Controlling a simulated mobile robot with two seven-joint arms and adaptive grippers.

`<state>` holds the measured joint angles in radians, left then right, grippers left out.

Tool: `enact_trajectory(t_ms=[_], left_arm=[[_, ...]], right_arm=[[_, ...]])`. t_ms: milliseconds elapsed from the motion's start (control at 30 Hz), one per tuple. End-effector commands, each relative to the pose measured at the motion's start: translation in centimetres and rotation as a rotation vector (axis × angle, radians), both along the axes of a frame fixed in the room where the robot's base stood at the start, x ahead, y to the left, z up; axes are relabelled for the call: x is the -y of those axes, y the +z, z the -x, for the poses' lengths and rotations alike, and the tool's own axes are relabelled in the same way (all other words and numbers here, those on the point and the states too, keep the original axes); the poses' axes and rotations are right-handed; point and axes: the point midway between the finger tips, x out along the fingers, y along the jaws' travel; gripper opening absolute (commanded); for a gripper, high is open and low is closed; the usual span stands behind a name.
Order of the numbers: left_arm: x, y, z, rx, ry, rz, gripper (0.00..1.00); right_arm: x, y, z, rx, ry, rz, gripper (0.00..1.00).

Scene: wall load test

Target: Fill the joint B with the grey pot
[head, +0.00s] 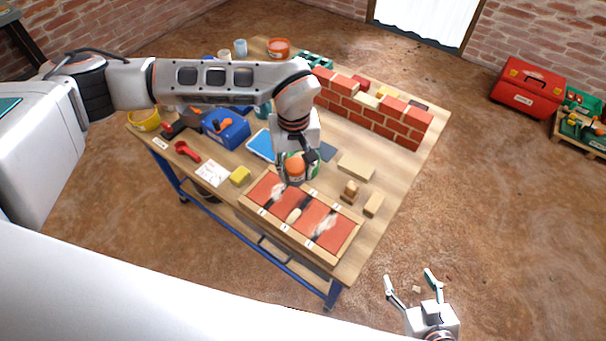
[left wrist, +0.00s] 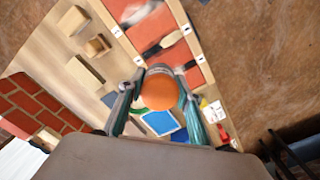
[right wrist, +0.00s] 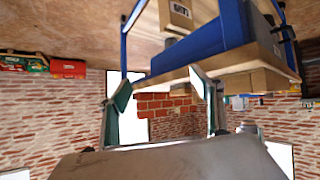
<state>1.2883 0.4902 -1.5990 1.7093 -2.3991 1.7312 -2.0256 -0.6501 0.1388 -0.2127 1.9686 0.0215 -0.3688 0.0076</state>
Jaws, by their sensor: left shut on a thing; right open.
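My left gripper (head: 297,162) is shut on a small pot with a rounded orange top (left wrist: 159,92). A bit of grey rim shows beside the orange in the left wrist view; the fingers hide most of its body. It is just beyond the back edge of a wooden frame (head: 345,255) holding red panels. Dark joints run between the panels, with whitish smears on them. Small white labels sit on the frame, too small to read, so I cannot tell which joint is B. My right gripper (head: 412,285) is open and empty, off the table.
A brick wall model (head: 375,115) stands at the table's back right. Wooden blocks (head: 356,166) lie right of the pot. A blue box (head: 226,130), red scoop (head: 186,151), yellow sponge (head: 240,176) and white paper (head: 212,173) lie left. An orange tub (head: 279,47) stands at the far corner.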

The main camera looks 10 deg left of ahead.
Motion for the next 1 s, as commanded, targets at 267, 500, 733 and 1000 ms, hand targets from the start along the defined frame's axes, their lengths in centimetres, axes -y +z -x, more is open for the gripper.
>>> enact_trajectory(t_ms=[267, 500, 733, 1000], left_arm=[[2.7, -2.7, 0.3, 0.001, 0.081, 0.002, 0.12], [2.6, -5.2, 0.4, -0.005, 0.08, 0.002, 0.12], [2.6, -7.3, 0.4, -0.004, 0.079, 0.002, 0.12], [2.6, -8.3, 0.3, 0.0, 0.078, 0.002, 0.12]], right_arm=[[0.0, 0.1, 0.1, -0.003, -0.002, -0.003, 0.66], [0.1, -2.3, 0.8, -0.024, -0.001, 0.0, 0.66], [0.4, -2.9, 0.5, -0.018, 0.003, 0.017, 0.66], [0.8, -2.4, -0.6, 0.007, 0.0, 0.027, 0.66]])
